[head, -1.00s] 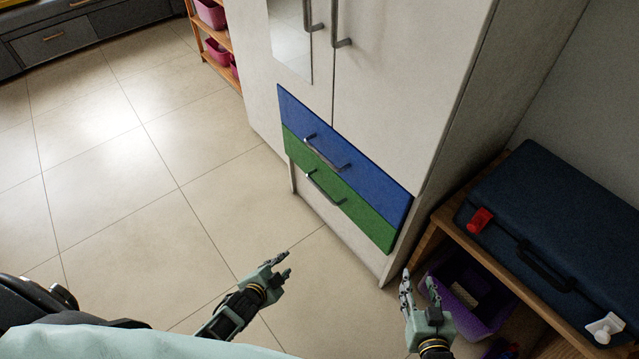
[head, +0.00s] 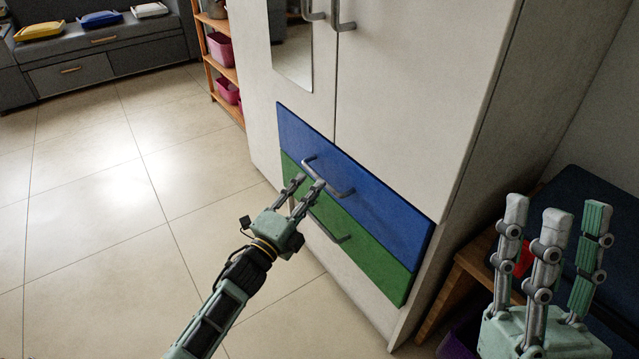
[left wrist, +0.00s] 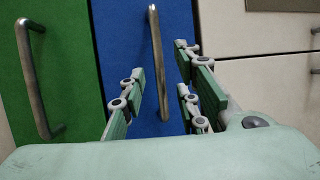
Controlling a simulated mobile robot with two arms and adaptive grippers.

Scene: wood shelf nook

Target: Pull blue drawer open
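The blue drawer (head: 375,200) is in the lower part of the white wardrobe and looks closed. Its grey bar handle (head: 333,184) also shows in the left wrist view (left wrist: 157,60), upright there. My left gripper (head: 308,182) is in front of the drawers, its fingertips close to the left part of the blue drawer's handle. In the left wrist view its fingers are spread, with the handle showing between them; I cannot tell whether they touch it. My right gripper (head: 555,215) is raised at the right, fingers apart and empty.
A green drawer front (head: 365,245) with its own handle (head: 327,227) lies just below. At the right, a dark blue case (head: 615,205) rests on a wooden shelf (head: 455,290), partly behind my right gripper. Tiled floor at the left is clear.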

